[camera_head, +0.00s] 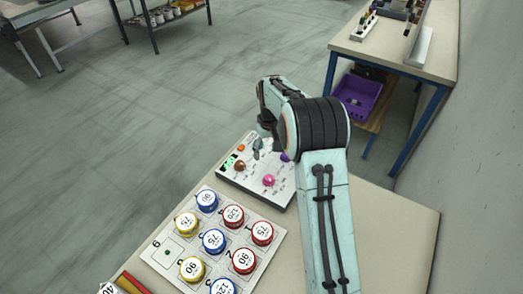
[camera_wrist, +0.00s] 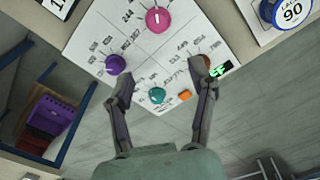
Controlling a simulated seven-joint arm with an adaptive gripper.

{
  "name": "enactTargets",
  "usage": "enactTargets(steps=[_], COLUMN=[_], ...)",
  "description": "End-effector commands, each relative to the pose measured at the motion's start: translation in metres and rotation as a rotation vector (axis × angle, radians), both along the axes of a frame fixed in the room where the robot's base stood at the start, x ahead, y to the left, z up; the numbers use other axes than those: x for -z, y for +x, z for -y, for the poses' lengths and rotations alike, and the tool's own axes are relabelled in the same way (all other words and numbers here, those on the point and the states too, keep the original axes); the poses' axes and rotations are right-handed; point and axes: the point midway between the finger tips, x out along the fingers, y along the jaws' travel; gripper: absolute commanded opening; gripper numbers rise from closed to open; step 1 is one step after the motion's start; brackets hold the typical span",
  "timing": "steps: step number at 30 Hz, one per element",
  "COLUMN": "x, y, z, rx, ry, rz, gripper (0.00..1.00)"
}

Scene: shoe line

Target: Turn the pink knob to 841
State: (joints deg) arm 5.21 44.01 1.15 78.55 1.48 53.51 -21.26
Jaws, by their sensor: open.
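The pink knob (camera_head: 268,180) sits on the white control panel (camera_head: 256,192), on the side near the round tins. In the wrist view the pink knob (camera_wrist: 158,20) is at the top centre, with a white pointer mark and printed numbers around it, mostly too small to read. My gripper (camera_wrist: 165,82) is open and empty. Its two fingers are spread over the panel, on either side of the teal knob (camera_wrist: 157,95), and apart from the pink knob. In the head view my gripper (camera_head: 259,145) is above the panel's far part, partly hidden by my arm.
The panel also carries a purple knob (camera_wrist: 115,64), a brown knob (camera_head: 239,166) partly behind a finger in the wrist view, an orange button (camera_wrist: 184,95) and a green display (camera_wrist: 222,70). Several numbered tins (camera_head: 213,241) stand on a board beside the panel.

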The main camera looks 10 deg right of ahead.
Motion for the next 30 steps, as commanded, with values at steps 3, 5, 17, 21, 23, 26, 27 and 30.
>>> enactTargets(steps=[3, 5, 17, 21, 23, 26, 27, 30], x=[0.03, 0.038, 0.093, 0.1, 0.1, 0.1, 0.1, 0.099], y=[-0.01, -0.011, -0.012, -0.012, -0.012, -0.011, -0.011, -0.011], z=[0.002, 0.003, 0.004, 0.004, 0.004, 0.004, 0.004, 0.004], rx=[0.007, 0.009, 0.01, 0.01, 0.01, 0.01, 0.01, 0.01], ry=[0.006, 0.008, 0.006, 0.006, 0.006, 0.006, 0.006, 0.007], rz=[-0.062, -0.071, -0.07, -0.069, -0.068, -0.068, -0.068, -0.068], gripper=[0.57, 0.57, 0.57, 0.57, 0.57, 0.57, 0.57, 0.29])
